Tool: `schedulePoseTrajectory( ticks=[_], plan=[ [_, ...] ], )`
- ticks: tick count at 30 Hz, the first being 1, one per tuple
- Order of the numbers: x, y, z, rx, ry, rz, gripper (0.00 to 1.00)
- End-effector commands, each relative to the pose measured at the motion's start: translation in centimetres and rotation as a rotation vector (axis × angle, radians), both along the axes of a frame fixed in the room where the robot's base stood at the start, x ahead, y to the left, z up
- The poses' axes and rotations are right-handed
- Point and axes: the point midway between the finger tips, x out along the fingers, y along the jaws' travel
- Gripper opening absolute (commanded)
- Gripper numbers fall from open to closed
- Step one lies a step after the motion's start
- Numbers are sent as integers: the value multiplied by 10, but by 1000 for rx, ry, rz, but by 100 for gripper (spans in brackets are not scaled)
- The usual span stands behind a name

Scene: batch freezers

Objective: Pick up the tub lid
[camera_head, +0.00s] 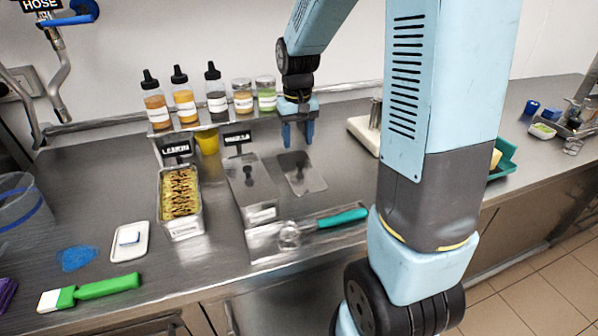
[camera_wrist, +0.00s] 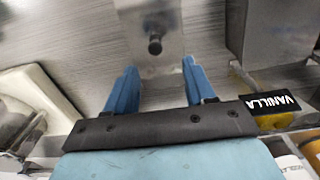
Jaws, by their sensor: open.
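A flat grey metal tub lid (camera_head: 306,180) with a small dark knob lies on the steel counter, right of the vanilla tub. My gripper (camera_head: 299,143) is open and empty, pointing down above the lid's far part. In the wrist view the lid (camera_wrist: 143,18) and its knob show ahead, between and beyond the two blue fingers of my gripper (camera_wrist: 157,85). The fingers appear apart from the knob; their exact height above the lid is hard to tell. The vanilla tub (camera_head: 262,214) stands to the left and appears to have a similar metal cover with a knob.
A filled tub (camera_head: 182,228) stands further left. A shelf (camera_head: 222,121) with bottles and jars runs behind. A teal-handled scoop (camera_head: 342,218) lies in front in a shallow tray. A white block with a metal cylinder (camera_head: 375,112) stands right of my gripper.

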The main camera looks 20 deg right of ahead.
Motion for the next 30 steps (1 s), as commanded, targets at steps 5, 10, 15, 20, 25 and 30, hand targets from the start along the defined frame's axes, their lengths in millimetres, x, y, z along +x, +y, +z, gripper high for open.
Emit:
schedulePoseTrajectory(
  ticks=[5,10,15,20,25,30],
  plan=[
    [0,0,-22,0,2,0,54],
    [0,-1,-29,0,0,-1,54],
    [1,-6,-49,0,4,-2,54],
    [2,-8,-69,0,2,-1,54],
    [2,-8,-78,0,0,-1,54],
    [2,-8,-78,0,-1,-1,54]
  ],
)
